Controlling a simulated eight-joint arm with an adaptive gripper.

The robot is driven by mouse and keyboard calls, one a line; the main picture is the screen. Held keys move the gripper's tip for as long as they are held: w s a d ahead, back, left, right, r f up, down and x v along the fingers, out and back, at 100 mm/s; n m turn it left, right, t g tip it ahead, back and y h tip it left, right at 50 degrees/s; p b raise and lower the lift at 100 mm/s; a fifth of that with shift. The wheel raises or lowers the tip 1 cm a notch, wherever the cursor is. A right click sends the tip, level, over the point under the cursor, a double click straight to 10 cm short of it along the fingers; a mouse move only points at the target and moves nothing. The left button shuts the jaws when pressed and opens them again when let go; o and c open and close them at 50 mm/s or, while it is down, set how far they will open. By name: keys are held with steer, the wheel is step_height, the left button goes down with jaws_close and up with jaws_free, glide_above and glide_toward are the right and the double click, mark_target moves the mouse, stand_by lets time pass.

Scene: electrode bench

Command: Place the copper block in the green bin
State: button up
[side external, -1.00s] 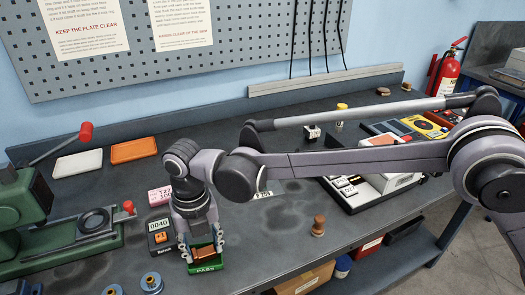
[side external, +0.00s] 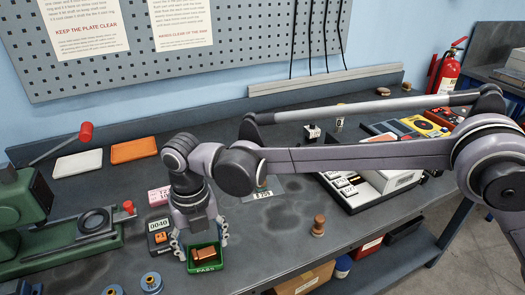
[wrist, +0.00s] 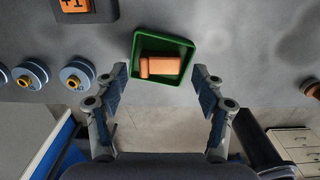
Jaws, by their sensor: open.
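The copper block (side external: 204,254) lies inside the green bin (side external: 206,267), which has a "PASS" label on its front. In the wrist view the block (wrist: 161,66) rests flat on the floor of the green bin (wrist: 187,43), toward its lower part. My gripper (side external: 203,240) is directly above the bin. In the wrist view my gripper (wrist: 164,80) is open, its two fingers spread on either side of the block and apart from it.
Blue spools (side external: 151,282) stand near the front edge. A green press (side external: 70,240) is at left. A brown knob (side external: 318,225) stands to the right, with clear bench around it.

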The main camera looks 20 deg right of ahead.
mark_target(204, 253)
step_height(204, 253, up, 10)
steer(key=r, duration=0.1)
steer(key=d+r+m+t+y, duration=0.1)
steer(key=d+r+m+t, duration=0.1)
steer(key=d+m, duration=0.8)
steer(key=d+r+m+t, duration=0.1)
steer(key=d+r+m, duration=0.2)
steer(key=d+m, duration=0.7)
steer(key=s+d+f+m+t, duration=0.1)
steer(key=s+d+f+m, duration=0.2)
steer(key=d, duration=0.4)
steer(key=s+d+f+m+t, duration=0.1)
steer(key=s+d+f+m, duration=0.2)
steer(key=s+d+m, duration=0.2)
steer(key=s+d+f+m+t+h, duration=0.1)
steer(key=s+d+f+m+t, duration=0.1)
steer(key=d+m, duration=0.6)
steer(key=s+d+f, duration=0.1)
steer(key=s+d, duration=0.1)
steer(key=shift+s, duration=0.3)
